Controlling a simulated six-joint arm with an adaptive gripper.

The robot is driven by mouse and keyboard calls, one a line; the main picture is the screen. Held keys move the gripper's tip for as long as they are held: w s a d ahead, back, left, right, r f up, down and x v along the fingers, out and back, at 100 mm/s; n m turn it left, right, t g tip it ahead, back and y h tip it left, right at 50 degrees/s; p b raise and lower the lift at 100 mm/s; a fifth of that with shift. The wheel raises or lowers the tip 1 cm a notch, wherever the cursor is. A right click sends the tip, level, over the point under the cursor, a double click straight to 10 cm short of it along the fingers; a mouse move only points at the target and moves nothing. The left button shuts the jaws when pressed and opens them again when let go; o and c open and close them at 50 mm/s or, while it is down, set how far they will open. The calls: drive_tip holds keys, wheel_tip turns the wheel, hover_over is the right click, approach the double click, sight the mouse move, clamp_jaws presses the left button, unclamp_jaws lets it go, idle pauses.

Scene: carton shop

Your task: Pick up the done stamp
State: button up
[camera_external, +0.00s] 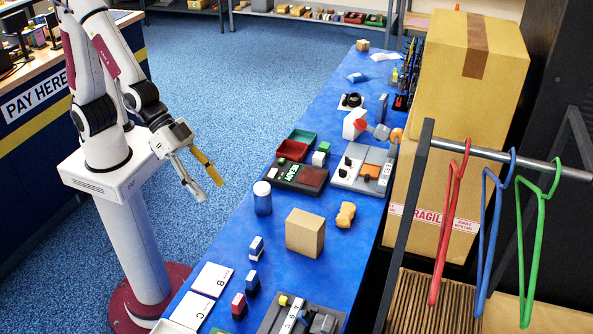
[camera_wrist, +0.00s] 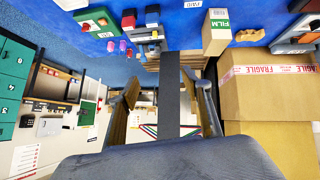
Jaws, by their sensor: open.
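Several small stamp-like blocks stand on the blue table. They include a blue-and-white one (camera_external: 256,247), another blue one (camera_external: 252,282), a red one (camera_external: 238,305) and a green-and-white one (camera_external: 320,155). I cannot read on any of them which is the done stamp. In the wrist view small pink and purple pieces (camera_wrist: 117,46) stand near the table edge, too small to identify. My gripper (camera_external: 213,190) is open and empty, over the floor left of the table, apart from all the blocks. Its two fingers also show in the wrist view (camera_wrist: 163,98).
A cardboard box (camera_external: 305,233) and a blue jar (camera_external: 262,198) stand mid-table. Lettered sheets (camera_external: 212,280) lie at the front left. Trays (camera_external: 299,178) fill the middle. Large cartons (camera_external: 465,70) and a hanger rail (camera_external: 490,155) stand on the right. Blue floor is clear around my gripper.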

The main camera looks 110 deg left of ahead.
drive_tip(key=w+d+f+t, duration=0.2)
drive_tip(key=w+d+f, duration=0.3)
drive_tip(key=f, duration=0.4)
drive_tip(key=t+y, duration=0.2)
approach(250, 275)
drive_tip(key=shift+x, duration=1.15)
drive_tip(key=shift+s+d+f, duration=0.15)
drive_tip(key=shift+s+f, duration=0.1)
drive_tip(key=shift+f, duration=0.35)
drive_tip(key=shift+x, duration=1.3)
drive_tip(key=shift+w, duration=0.2)
drive_tip(key=shift+w+a+f, duration=0.1)
drive_tip(key=shift+w+f, duration=0.05)
drive_tip(key=shift+w, duration=0.55)
drive_tip(key=shift+w+a+f, duration=0.1)
drive_tip(key=shift+w+f, duration=0.05)
drive_tip(key=shift+w, duration=0.55)
drive_tip(key=shift+x, duration=1.05)
